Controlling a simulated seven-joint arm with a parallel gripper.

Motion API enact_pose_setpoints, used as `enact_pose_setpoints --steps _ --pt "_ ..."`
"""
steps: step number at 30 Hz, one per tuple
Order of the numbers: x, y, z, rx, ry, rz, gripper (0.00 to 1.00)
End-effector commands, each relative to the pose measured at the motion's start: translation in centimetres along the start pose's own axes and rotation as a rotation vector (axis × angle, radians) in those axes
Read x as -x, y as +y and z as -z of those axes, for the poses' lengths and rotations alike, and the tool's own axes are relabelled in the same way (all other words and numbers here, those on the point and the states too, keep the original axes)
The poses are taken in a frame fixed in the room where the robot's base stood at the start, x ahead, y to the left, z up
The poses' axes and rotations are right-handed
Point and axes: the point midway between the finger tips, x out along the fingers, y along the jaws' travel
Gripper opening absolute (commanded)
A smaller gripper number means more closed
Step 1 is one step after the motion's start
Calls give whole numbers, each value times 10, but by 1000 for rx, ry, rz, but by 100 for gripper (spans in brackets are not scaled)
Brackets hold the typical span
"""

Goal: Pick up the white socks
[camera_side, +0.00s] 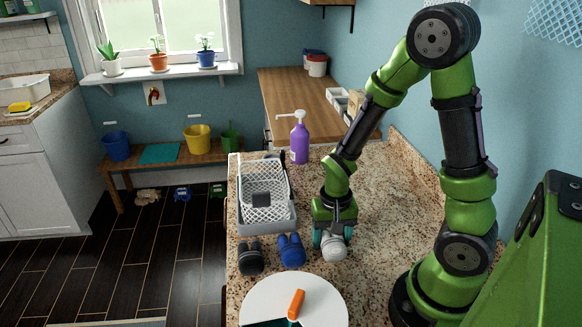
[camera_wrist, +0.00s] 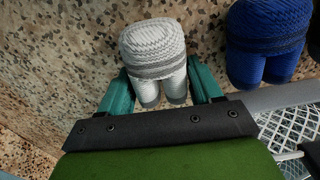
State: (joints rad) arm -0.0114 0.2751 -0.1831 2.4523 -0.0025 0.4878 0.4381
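The white socks (camera_side: 333,248), a rounded knitted bundle with a grey band, are on the speckled granite counter (camera_side: 372,222) below my gripper (camera_side: 331,238). In the wrist view the white socks (camera_wrist: 155,45) lie ahead of and between the two teal fingers of my gripper (camera_wrist: 157,72). The fingers are apart, one on each side of the bundle's two legs. I see no clear squeeze on the fabric. Whether the fingers touch it is hard to tell. In the side view the gripper hides the back of the bundle.
Blue socks (camera_side: 291,250) and dark grey socks (camera_side: 250,256) lie to the left. A grey basket (camera_side: 266,228) with white mesh stands behind them. A purple pump bottle (camera_side: 299,140) is farther back. A round white board (camera_side: 265,300) with an orange item (camera_side: 296,303) is in front.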

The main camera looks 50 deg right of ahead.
Motion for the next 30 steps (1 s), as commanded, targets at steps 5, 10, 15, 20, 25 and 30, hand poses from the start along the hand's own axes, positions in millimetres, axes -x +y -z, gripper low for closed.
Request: enact_pose_setpoints --steps 5,10,15,20,25,30 --pt "0 0 0 0 0 0 33" --pt "1 0 0 0 1 1 33" --pt "18 -1 1 0 4 5 33" --pt "49 -2 1 2 7 8 33" --pt "81 -1 1 0 6 6 33" --pt "90 3 2 -12 0 0 33"
